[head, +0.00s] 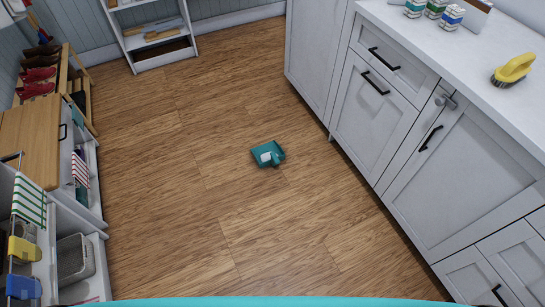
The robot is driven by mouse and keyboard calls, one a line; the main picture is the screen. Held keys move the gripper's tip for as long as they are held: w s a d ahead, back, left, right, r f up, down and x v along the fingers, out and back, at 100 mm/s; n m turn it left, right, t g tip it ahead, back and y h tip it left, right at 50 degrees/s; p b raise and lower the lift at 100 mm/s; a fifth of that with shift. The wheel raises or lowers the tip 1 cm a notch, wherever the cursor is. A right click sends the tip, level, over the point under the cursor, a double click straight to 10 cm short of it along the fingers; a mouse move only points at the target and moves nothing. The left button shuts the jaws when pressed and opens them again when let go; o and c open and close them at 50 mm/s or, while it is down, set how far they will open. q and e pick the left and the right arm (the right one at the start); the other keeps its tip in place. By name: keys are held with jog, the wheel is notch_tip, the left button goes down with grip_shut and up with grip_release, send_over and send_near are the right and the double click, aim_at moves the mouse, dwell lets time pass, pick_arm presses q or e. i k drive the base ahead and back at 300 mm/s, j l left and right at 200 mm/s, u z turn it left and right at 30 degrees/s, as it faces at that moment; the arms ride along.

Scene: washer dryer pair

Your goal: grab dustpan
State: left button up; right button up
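The dustpan (265,153) is small and teal with a pale patch on it. It lies on the wooden floor near the middle of the head view, and its short handle points toward the lower right. Nothing covers it. Neither of my grippers shows in the head view, and nothing is seen touching the dustpan.
White cabinets (375,112) with black handles run along the right; a yellow brush (513,70) lies on their countertop (445,45). A shoe rack (40,80) and a wooden-topped cart (32,132) stand left. A white shelf (160,58) stands at the back. The floor (185,215) around the dustpan is clear.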

aim_at(268, 153)
jog(key=i+l, duration=0.25)
jog(key=i, duration=0.15)
jog(key=i+l+u, duration=0.15)
jog(key=i, duration=0.3)
jog(key=l, duration=0.05)
